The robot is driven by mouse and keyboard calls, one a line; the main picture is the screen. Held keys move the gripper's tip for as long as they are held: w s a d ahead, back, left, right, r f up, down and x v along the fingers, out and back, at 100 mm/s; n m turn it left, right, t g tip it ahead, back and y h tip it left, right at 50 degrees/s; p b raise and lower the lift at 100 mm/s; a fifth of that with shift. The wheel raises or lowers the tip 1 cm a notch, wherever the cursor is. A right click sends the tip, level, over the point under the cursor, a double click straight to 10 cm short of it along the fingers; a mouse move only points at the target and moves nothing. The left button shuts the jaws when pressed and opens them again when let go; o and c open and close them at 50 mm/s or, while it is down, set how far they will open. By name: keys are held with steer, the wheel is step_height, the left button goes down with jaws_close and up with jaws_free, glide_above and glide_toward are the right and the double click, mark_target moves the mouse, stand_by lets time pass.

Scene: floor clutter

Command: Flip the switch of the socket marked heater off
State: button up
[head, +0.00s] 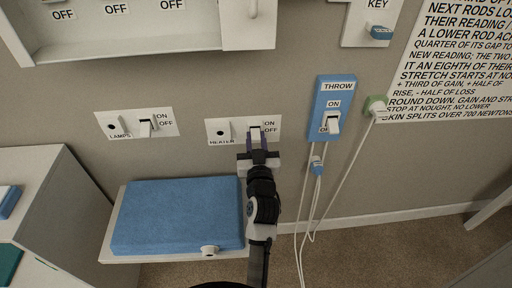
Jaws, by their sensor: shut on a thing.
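The heater socket (217,133) is a white wall plate with a dark round outlet and the word HEATER under it. Its white switch (254,131) is on the plate's right part, beside the words ON above OFF.
A LAMPS socket (112,126) with its own switch is to the left. A blue THROW switch panel (325,96) is to the right, with hanging cords. A blue padded box (178,216) sits on a white shelf below. A white cabinet overhangs above.

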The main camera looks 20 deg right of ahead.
stand_by(0.3)
steer(key=o, duration=1)
steer(key=shift+f, duration=0.1)
